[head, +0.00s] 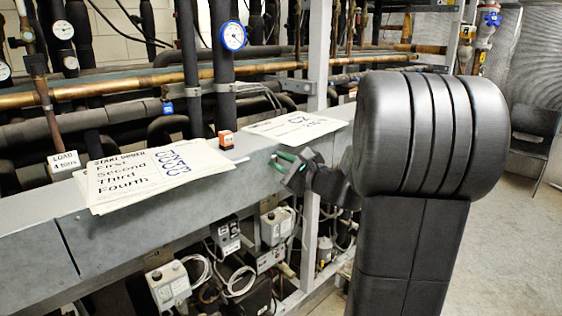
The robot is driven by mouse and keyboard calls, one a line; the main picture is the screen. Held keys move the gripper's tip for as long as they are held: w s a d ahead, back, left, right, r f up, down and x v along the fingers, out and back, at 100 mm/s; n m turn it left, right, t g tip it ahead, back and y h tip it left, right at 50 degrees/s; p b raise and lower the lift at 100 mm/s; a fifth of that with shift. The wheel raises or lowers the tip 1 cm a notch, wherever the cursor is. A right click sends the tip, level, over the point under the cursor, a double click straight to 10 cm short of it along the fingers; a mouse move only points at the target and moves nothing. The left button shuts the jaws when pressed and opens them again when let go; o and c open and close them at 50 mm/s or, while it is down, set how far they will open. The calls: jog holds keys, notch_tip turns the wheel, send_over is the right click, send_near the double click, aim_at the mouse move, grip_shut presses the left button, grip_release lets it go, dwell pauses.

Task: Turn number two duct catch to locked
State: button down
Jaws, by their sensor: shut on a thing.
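My gripper (290,166) is at the front face of the long grey metal duct (235,178), just below the right-hand paper. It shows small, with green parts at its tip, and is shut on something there. I take that to be the duct catch, but the jaws hide it, so its angle and any number on it cannot be told. My own black arm covers the duct to the right of the gripper.
A stack of papers headed "START ORDER" (150,177) and another paper (295,127) lie on the duct top. Pipes and gauges (233,36) rise behind.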

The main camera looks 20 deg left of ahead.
dwell(0.3)
jog(key=c, duration=1.3)
grip_release()
jog(key=shift+d, duration=0.15)
jog(key=b+v, duration=0.1)
jog(key=v, duration=1.2)
jog(key=shift+s+d+b, duration=0.2)
jog(key=shift+d+b, duration=0.1)
jog(key=shift+a+f, duration=0.1)
jog(key=p+x, duration=0.1)
jog(key=x, duration=1.2)
jog(key=shift+w+a+p, duration=0.2)
jog(key=shift+a+p, duration=0.1)
jog(key=shift+a, duration=0.05)
jog(key=shift+d, duration=0.15)
